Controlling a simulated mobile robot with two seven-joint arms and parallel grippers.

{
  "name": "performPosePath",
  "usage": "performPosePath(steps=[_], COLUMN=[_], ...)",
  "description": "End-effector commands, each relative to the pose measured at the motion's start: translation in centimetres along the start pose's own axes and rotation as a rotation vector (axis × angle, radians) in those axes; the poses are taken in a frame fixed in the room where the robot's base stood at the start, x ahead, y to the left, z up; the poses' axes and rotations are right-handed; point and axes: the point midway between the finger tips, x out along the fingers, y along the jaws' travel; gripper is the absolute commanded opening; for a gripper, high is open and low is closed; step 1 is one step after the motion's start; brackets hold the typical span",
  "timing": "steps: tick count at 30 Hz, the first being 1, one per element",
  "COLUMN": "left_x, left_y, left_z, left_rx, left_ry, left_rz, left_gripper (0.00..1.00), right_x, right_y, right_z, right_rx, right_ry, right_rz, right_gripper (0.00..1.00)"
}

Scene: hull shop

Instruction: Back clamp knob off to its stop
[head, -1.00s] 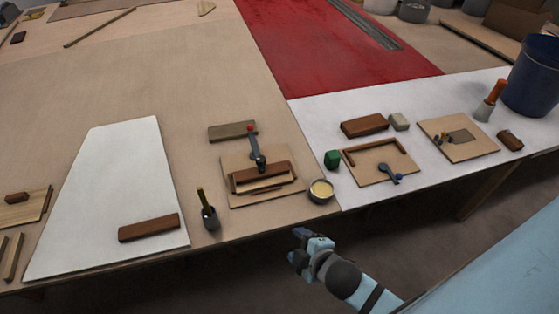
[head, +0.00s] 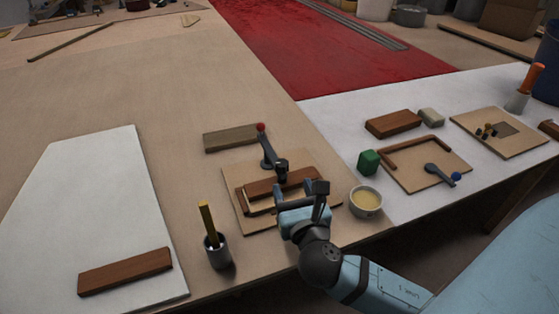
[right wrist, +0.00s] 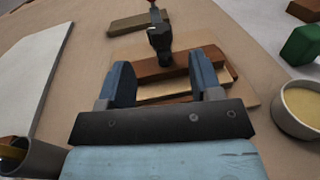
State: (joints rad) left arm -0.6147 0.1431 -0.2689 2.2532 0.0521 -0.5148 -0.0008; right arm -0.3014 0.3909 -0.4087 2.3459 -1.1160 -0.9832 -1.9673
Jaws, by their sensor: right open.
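A dark clamp (head: 271,155) with a red ball end (head: 261,127) stands on a wooden board (head: 232,205). Its near dark end (head: 281,170) is over a reddish-brown wooden frame (head: 262,188). In the right wrist view the dark clamp end (right wrist: 160,38) is just beyond my fingers, and the red ball is at the top edge. My right gripper (head: 298,192) is over the near part of the frame. In the right wrist view it (right wrist: 162,78) is open, with nothing between its fingers. It partly hides the frame and board. My left gripper is out of view.
A cup of pale yellow stuff (head: 366,202) stands right of my gripper. A grey pot with a yellow-handled tool (head: 217,250) stands to the left. A second board (head: 415,185) holds a blue-ended lever (head: 440,173). A green block (head: 369,161) is beside it.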

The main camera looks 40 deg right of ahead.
Motion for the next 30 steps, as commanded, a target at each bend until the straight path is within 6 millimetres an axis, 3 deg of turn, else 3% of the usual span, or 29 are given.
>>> performPosePath(steps=[9, 15, 28, 30], left_x=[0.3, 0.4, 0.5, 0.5], left_y=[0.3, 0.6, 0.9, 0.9], left_z=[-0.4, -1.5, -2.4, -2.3], left_rx=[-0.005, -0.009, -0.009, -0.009], left_ry=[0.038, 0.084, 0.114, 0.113], left_rz=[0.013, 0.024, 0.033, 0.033], left_gripper=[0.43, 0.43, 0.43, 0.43], right_x=[7.0, 9.7, 10.7, 10.7], right_y=[0.0, 0.1, 0.0, 0.0], right_z=[-0.1, -0.2, -0.1, -0.1], right_rx=[0.001, 0.002, 0.002, 0.002], right_ry=[-0.002, 0.001, 0.002, 0.002], right_rz=[0.001, 0.001, 0.002, 0.002], right_gripper=[0.59, 0.59, 0.59, 0.45])
